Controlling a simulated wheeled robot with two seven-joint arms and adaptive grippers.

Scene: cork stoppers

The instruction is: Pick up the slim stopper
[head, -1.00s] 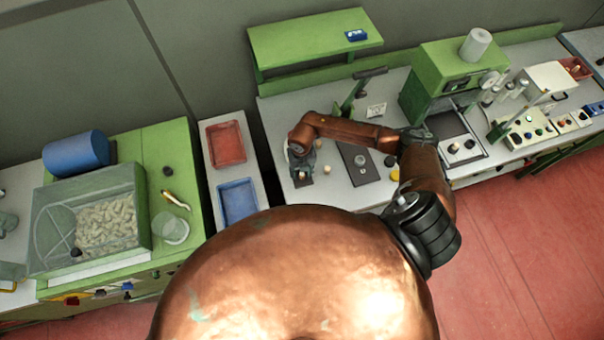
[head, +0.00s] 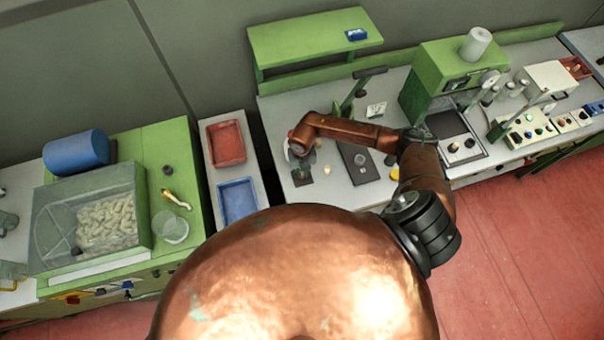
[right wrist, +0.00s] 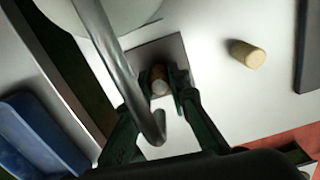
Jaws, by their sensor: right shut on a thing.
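The slim stopper (right wrist: 158,83), a narrow brown cork with a pale end, is between the fingertips of my right gripper (right wrist: 164,84) in the right wrist view. The gripper is shut on it, over a small grey square plate (right wrist: 181,47). I cannot tell whether the cork touches the plate. In the head view my right gripper (head: 302,174) is at the left part of the white bench, and the cork in it is hidden. A wider, pale stopper (right wrist: 247,54) lies to the right on the bench, also seen in the head view (head: 327,169). My left gripper is not in view.
A dark plate with a round glass piece (head: 360,159) lies right of the gripper. A blue tray (head: 238,201) and a red tray (head: 226,143) stand to the left. A green machine (head: 437,85) stands at the back right. A curved metal rod (right wrist: 122,70) crosses the wrist view.

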